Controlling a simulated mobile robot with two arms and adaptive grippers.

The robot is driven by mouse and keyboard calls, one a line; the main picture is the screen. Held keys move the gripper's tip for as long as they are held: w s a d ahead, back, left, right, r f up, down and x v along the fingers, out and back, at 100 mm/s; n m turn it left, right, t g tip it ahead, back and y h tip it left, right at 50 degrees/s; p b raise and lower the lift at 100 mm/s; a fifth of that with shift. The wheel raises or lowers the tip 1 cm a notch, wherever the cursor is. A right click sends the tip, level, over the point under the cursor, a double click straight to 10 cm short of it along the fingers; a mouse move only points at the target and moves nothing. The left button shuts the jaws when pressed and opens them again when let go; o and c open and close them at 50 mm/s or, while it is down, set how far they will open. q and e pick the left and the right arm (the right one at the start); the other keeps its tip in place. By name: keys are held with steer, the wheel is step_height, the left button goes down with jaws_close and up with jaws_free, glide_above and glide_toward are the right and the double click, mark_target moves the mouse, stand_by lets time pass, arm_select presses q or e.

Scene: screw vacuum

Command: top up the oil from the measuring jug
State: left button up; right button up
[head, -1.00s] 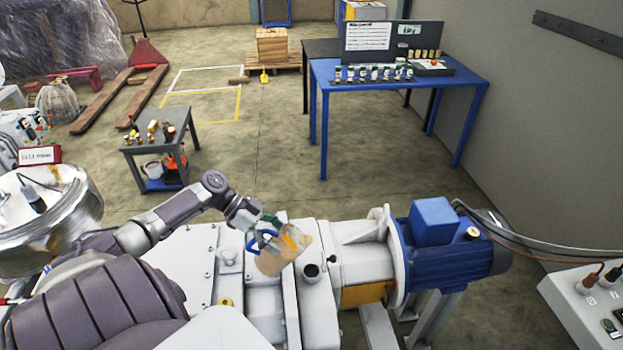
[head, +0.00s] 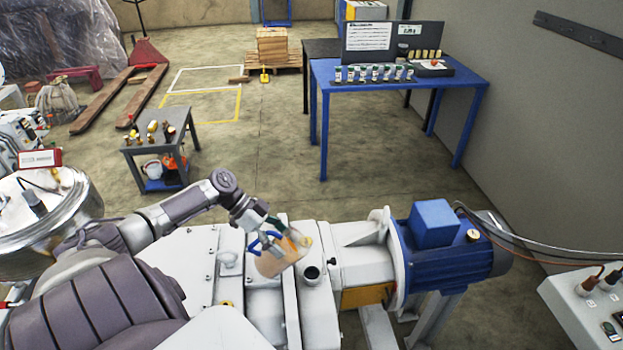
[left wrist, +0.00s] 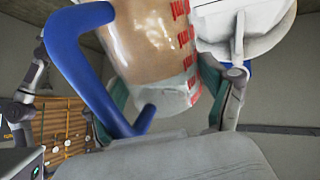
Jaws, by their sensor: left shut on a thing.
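The measuring jug (head: 278,258) is translucent with amber oil in it and has a blue handle (left wrist: 75,55). It is tilted over the white pump housing, its upper part leaning right toward the dark-rimmed filler opening (head: 312,273). In the left wrist view the jug (left wrist: 150,45) shows red scale marks on its side. My left gripper (head: 272,228) is shut on the jug, with a finger on each side of it. I cannot tell whether oil is flowing. My right gripper is not in view.
A blue motor (head: 450,240) sits right of the pump. A grey control box (head: 590,305) stands at the lower right. A blue table (head: 400,90) with small bottles and a small grey cart (head: 160,140) stand behind. The floor between them is clear.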

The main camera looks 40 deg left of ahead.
arm_select(q)
steer(key=shift+d+r, duration=0.2)
steer(key=shift+d, duration=0.05)
steer(key=shift+w+a+f, duration=0.1)
steer(key=shift+a, duration=0.15)
steer(key=shift+d+y, duration=0.3)
steer(key=shift+a, duration=0.1)
steer(key=shift+a, duration=0.15)
steer(key=shift+d, duration=0.3)
